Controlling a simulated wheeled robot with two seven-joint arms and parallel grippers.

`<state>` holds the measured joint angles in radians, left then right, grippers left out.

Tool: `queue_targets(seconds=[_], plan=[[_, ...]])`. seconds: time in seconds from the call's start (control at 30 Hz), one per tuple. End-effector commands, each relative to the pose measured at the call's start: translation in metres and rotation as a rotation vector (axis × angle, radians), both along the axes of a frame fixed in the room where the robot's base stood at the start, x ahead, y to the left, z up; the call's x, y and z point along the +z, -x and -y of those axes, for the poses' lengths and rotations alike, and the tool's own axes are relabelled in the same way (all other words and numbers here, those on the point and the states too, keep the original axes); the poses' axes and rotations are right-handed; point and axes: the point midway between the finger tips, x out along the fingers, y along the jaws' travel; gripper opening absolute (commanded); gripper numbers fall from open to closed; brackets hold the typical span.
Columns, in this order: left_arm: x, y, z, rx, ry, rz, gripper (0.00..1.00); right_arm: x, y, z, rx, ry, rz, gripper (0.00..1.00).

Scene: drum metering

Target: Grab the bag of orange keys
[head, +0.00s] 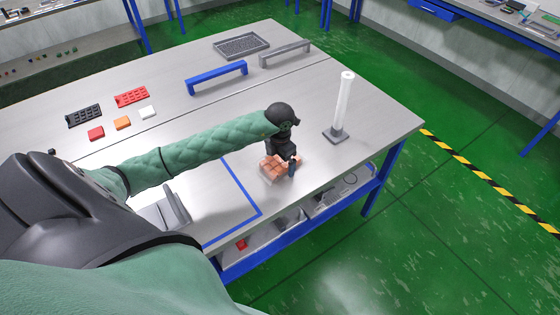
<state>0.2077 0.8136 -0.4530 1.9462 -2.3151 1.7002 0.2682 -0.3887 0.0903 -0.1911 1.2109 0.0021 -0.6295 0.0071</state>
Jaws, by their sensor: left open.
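The bag of orange keys (270,173) lies on the grey table near its front edge, just right of the blue line. It looks like a small clear packet with orange blocks in it. My left gripper (290,171) points down right at the bag, with its fingers over the bag's right part. The fingers are open. Part of the bag is hidden behind the gripper, and I cannot tell whether the fingers touch it. My right gripper is not in view.
A white upright cylinder on a dark base (344,108) stands right of the gripper. A blue handle (217,76), a grey handle (286,52) and a dark tray (241,46) are farther back. Red and black key racks (131,97) and small coloured blocks (122,123) lie left.

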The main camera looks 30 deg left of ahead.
Motion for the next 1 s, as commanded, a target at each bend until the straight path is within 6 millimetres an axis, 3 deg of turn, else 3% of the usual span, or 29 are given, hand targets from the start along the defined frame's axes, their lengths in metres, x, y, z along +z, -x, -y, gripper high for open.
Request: queue_targets(seconds=[0.13, 0.3, 0.33, 0.67, 0.9, 1.0], plan=[[0.000, 0.000, 0.000, 0.000, 0.000, 0.000, 1.00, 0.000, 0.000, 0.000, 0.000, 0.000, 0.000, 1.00], [0.000, 0.000, 0.000, 0.000, 0.000, 0.000, 0.67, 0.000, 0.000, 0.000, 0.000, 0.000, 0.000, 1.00], [0.000, 0.000, 0.000, 0.000, 0.000, 0.000, 0.64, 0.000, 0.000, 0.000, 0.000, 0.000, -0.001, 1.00], [0.007, 0.000, 0.000, -0.001, -0.001, 0.000, 0.64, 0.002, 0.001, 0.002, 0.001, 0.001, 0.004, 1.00], [0.048, -0.001, -0.001, -0.001, -0.002, 0.003, 0.64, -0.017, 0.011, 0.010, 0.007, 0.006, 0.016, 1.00], [0.057, -0.001, 0.024, -0.004, 0.002, 0.003, 0.64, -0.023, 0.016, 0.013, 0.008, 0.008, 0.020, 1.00]])
